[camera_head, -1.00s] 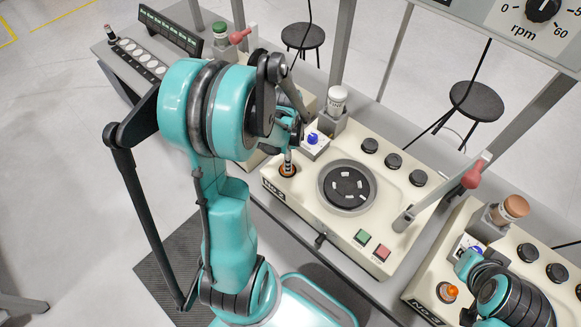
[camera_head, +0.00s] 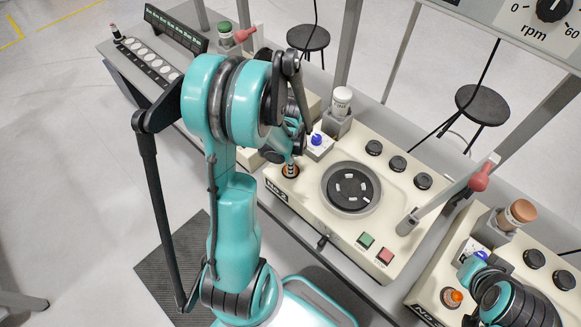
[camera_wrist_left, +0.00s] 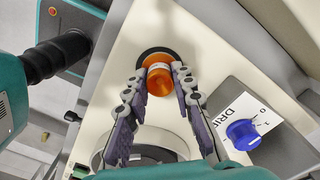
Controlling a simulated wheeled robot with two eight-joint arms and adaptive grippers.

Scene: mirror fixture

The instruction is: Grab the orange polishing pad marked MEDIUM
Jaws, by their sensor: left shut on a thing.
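An orange pad (camera_wrist_left: 160,80) with a pale band stands in a dark round socket on a cream machine in the left wrist view. Any word on it is not readable. In the head view it shows as a small orange spot (camera_head: 290,171) at the machine's left corner, partly covered by my gripper. My left gripper (camera_wrist_left: 157,92) is shut on it, one finger on each side. The gripper also shows small in the head view (camera_head: 294,160). Another orange knob-like piece (camera_head: 455,296) sits on the machine at lower right. My right arm shows there; its fingers do not.
A blue knob (camera_wrist_left: 242,133) on a white label is close right of my left gripper. The machine's round plate (camera_head: 351,188), a white-capped post (camera_head: 342,102) and a red-tipped lever (camera_head: 482,178) stand nearby. Black stools (camera_head: 482,104) are behind the bench.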

